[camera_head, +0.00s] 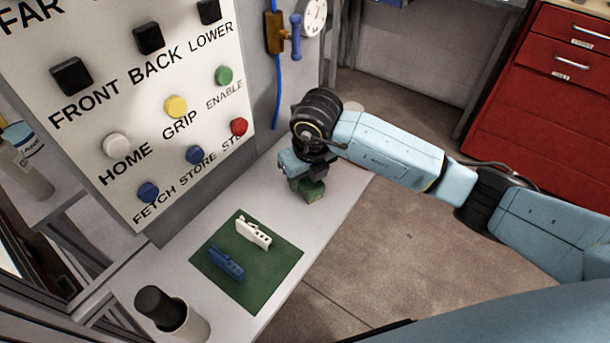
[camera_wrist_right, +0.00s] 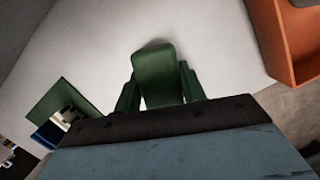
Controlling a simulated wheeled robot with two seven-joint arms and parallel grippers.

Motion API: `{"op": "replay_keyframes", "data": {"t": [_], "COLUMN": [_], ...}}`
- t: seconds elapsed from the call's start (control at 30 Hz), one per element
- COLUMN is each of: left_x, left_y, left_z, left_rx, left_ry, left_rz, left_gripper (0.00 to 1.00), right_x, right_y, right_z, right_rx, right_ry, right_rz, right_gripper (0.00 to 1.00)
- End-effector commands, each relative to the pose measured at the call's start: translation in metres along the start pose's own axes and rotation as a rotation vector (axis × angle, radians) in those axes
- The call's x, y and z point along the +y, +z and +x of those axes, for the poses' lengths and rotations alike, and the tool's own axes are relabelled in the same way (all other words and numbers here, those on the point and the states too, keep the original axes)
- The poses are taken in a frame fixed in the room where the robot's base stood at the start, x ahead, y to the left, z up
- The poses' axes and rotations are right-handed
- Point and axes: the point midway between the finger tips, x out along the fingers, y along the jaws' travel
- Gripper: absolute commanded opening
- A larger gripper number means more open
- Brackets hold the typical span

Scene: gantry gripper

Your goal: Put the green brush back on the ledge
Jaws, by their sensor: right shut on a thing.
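The green brush (camera_head: 313,191) is under my right gripper (camera_head: 304,180), near the far right end of the pale ledge (camera_head: 345,192). In the right wrist view the brush (camera_wrist_right: 160,72) stands between the two fingers of my right gripper (camera_wrist_right: 161,88), which is shut on it. Its lower part is hidden by the wrist. The brush is over the ledge top or resting on it; I cannot tell whether they touch. My left gripper is not in view.
A green mat (camera_head: 274,283) on the ledge carries a white piece (camera_head: 253,233) and a blue piece (camera_head: 226,264). A cup (camera_head: 182,322) with a black top stands at the near end. A button panel (camera_head: 110,180) rises behind. A red cabinet (camera_head: 545,130) stands right.

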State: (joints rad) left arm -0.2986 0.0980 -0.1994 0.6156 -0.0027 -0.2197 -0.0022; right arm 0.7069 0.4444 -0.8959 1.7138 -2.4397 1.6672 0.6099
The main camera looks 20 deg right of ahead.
Motion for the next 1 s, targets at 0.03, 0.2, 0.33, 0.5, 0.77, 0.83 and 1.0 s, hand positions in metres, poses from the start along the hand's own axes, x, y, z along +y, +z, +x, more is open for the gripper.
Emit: {"op": "replay_keyframes", "data": {"t": [0.03, 0.2, 0.33, 0.5, 0.77, 0.83, 1.0], "left_x": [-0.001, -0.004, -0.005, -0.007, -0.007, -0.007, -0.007], "left_y": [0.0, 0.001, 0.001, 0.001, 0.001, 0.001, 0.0], "left_z": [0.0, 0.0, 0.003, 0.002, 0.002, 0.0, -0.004], "left_rx": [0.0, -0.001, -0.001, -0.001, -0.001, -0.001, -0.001], "left_ry": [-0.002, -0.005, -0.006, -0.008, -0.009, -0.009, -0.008], "left_rz": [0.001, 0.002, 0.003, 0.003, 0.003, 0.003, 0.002], "left_gripper": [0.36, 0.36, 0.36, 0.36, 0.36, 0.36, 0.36], "right_x": [0.0, 0.0, 0.0, 0.0, 0.0, 0.0, 0.0], "right_y": [0.001, 0.001, 0.0, 0.0, 0.0, 0.001, 0.003], "right_z": [0.001, 0.0, 0.004, 0.002, 0.002, -0.001, -0.024], "right_rx": [-0.003, -0.003, -0.003, -0.002, -0.002, -0.002, -0.008], "right_ry": [0.0, 0.0, 0.0, 0.0, 0.0, 0.0, 0.0], "right_rz": [0.0, 0.0, 0.0, 0.0, 0.0, 0.0, -0.001], "right_gripper": [0.16, 0.16, 0.16, 0.62, 0.62, 0.62, 0.62]}}
